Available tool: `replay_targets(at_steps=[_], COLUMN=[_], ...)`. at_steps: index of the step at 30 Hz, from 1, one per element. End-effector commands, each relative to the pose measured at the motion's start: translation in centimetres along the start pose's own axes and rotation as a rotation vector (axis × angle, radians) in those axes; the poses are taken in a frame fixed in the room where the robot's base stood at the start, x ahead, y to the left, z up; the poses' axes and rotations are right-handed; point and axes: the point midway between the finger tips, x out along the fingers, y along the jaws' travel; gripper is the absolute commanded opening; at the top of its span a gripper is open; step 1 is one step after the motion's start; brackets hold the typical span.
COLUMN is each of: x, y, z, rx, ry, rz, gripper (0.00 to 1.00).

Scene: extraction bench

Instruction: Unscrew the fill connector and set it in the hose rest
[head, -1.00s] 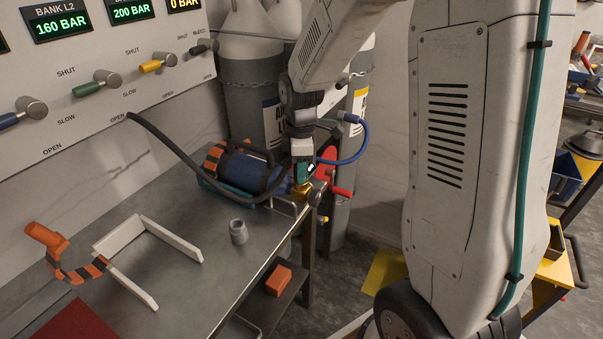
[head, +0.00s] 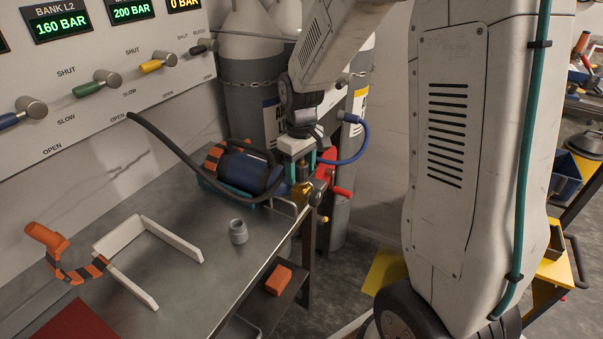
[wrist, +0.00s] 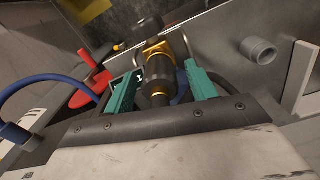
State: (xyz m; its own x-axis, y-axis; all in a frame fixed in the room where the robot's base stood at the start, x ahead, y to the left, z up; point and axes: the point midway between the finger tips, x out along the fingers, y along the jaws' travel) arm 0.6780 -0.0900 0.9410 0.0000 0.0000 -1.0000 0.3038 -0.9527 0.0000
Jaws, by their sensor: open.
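The fill connector (wrist: 157,80), black and brass, sits at the valve end of the blue cylinder (head: 240,172) lying on the bench. Its brass part (head: 303,190) shows in the head view. A black hose (head: 165,143) runs from the panel toward it. My gripper (head: 301,174) is open over the connector, with its green fingers apart on either side; the wrist view shows a gap beside each finger. A small grey open cup (head: 238,232), which may be the hose rest, stands upright on the bench; it also shows in the wrist view (wrist: 259,49).
A red handwheel (head: 328,165) and a blue hose (head: 362,145) are close to my gripper's right. Large grey cylinders (head: 255,95) stand behind. Bare bench lies around the cup.

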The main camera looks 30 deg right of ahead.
Motion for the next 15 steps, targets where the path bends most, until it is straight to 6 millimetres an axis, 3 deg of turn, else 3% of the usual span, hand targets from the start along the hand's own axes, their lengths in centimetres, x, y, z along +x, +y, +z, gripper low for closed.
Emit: replay_targets(at_steps=[15], x=[0.00], y=[0.00], z=[0.00], rx=[0.805], ry=[0.000], rz=[0.000], gripper=[0.56])
